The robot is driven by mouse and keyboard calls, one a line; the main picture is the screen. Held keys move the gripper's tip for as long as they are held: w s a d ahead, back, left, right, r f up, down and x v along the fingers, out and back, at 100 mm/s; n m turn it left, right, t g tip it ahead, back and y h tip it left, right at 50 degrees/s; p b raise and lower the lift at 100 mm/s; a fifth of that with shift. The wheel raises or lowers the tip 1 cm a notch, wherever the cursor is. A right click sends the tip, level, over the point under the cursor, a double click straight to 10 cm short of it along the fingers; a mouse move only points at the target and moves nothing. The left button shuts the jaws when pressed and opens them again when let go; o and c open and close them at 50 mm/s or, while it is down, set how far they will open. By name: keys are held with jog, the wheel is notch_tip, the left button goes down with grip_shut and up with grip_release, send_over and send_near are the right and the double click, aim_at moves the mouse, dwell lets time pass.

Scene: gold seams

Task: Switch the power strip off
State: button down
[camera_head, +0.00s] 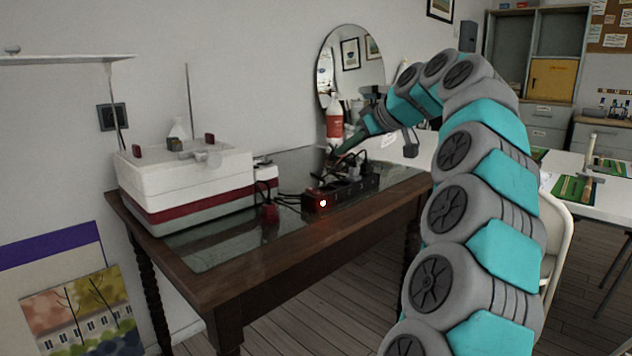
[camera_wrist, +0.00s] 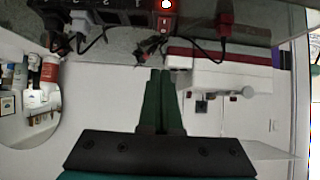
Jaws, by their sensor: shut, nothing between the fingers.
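The power strip (camera_head: 352,193) is a long black bar with plugs and cables on the table, its front end glowing red with a bright white spot. In the wrist view the strip (camera_wrist: 110,17) runs along the top edge, with a lit red spot and a small red part, probably the switch (camera_wrist: 164,22), at its end. My gripper (camera_head: 335,153) is above and behind the strip in the head view. In the wrist view its dark green fingers (camera_wrist: 160,73) are together and empty, pointing towards that lit end, with a visible gap.
The dark wooden table (camera_head: 225,292) has a glossy top. A white, red and grey box (camera_head: 190,185) stands left of the strip. Plugs and dark cables crowd the strip. A red-and-white bottle (camera_head: 334,122) and a round mirror (camera_head: 345,60) are behind it.

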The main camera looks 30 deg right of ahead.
send_over(317, 191)
jog(key=f, duration=0.6)
jog(key=shift+s+d+f, duration=0.1)
jog(key=shift+s+f, duration=0.15)
jog(key=shift+s, duration=0.15)
jog(key=shift+w+f, duration=0.15)
jog(key=shift+f, duration=1.6)
jog(key=shift+p, duration=0.35)
jog(key=shift+w+f+g, duration=0.1)
jog(key=shift+w+g, duration=0.05)
jog(key=shift+g, duration=0.15)
jog(key=shift+f, duration=0.15)
jog(key=shift+w, duration=0.1)
jog(key=shift+w+a+r+p, duration=0.25)
jog(key=shift+w+r+p, duration=0.15)
jog(key=shift+w, duration=0.15)
